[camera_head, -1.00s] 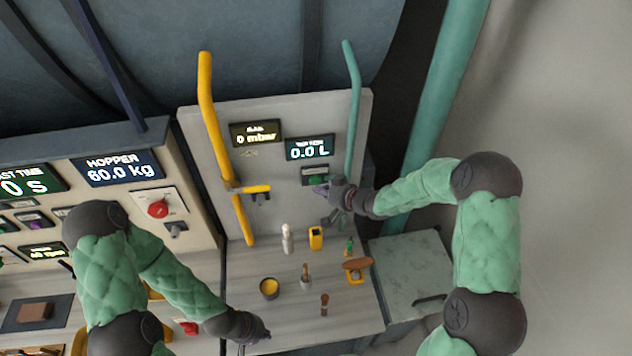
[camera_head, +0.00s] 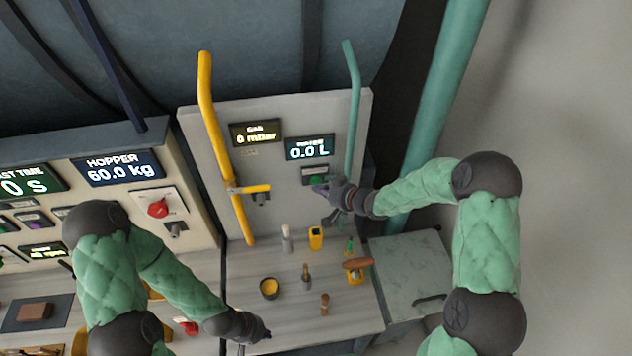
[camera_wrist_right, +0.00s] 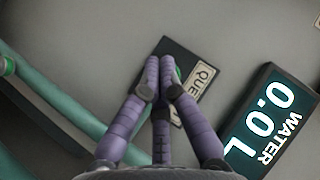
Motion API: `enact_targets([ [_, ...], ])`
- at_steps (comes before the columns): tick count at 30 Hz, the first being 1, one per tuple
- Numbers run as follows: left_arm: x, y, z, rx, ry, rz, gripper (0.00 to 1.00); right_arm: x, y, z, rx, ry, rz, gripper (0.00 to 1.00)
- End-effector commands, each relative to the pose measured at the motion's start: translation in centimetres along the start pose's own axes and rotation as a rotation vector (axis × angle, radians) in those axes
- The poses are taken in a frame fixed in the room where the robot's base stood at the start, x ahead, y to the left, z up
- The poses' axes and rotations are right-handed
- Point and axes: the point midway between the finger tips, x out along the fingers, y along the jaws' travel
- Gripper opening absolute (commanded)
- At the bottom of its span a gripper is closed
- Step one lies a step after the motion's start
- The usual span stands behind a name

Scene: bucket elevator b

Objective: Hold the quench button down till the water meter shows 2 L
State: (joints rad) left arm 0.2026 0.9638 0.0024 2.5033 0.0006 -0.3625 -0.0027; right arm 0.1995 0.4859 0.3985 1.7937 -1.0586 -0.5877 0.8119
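The quench button is green (camera_head: 316,180) on a small dark labelled plate on the grey panel, below the water meter (camera_head: 309,148). The meter reads 0.0 L. In the right wrist view the button (camera_wrist_right: 177,74) shows partly behind my fingertips, beside the partly hidden label "QUE". My right gripper (camera_head: 323,189) is at the plate, its purple fingers (camera_wrist_right: 161,76) drawn together and empty, with the tips over the button's edge. I cannot tell whether they touch or press it. My left gripper (camera_head: 256,340) is low over the front of the bench, its fingers too small to read.
A yellow pipe (camera_head: 206,90) with a yellow lever (camera_head: 249,189) runs left of the meters, and a teal pipe (camera_head: 354,100) runs right of them. The gas display (camera_head: 255,133) reads 0 mbar. Several small tools and a yellow cup (camera_head: 270,288) stand on the bench below.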

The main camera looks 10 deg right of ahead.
Motion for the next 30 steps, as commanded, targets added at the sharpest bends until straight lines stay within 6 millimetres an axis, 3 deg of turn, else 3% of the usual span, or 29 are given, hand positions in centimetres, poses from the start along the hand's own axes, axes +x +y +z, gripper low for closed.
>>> enact_targets([
  [30, -0.58, 0.21, 0.02, 0.0, 0.0, 0.0, 0.0, 0.73, 0.27, -0.75, 0.0, 0.0, 0.0, 0.0],
])
